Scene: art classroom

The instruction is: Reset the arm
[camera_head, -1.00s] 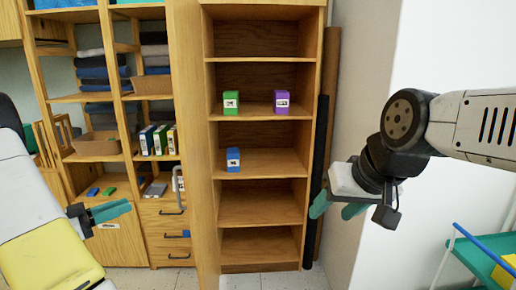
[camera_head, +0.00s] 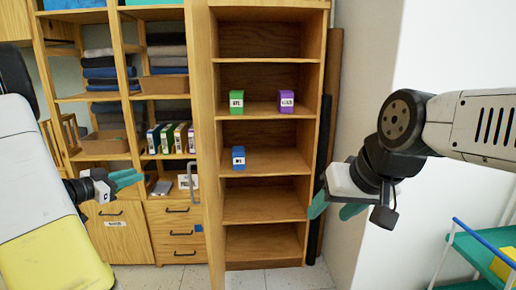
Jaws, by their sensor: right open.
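My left gripper (camera_head: 127,179) is at the left, in front of the lower part of the side shelving. Its teal fingers point right and are seen nearly edge-on, so I cannot tell their gap. Nothing shows in them. My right gripper (camera_head: 334,209) is at the right of the tall bookcase, beside its right edge in the picture. Its teal fingers are apart and empty, pointing down-left. The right arm comes in from the right edge.
The tall wooden bookcase (camera_head: 265,138) holds a green box (camera_head: 236,101), a purple box (camera_head: 286,102) and a blue box (camera_head: 238,158). Books and folded cloth fill the left shelving (camera_head: 138,97). A teal cart (camera_head: 478,256) stands at lower right. Floor shows below the bookcase.

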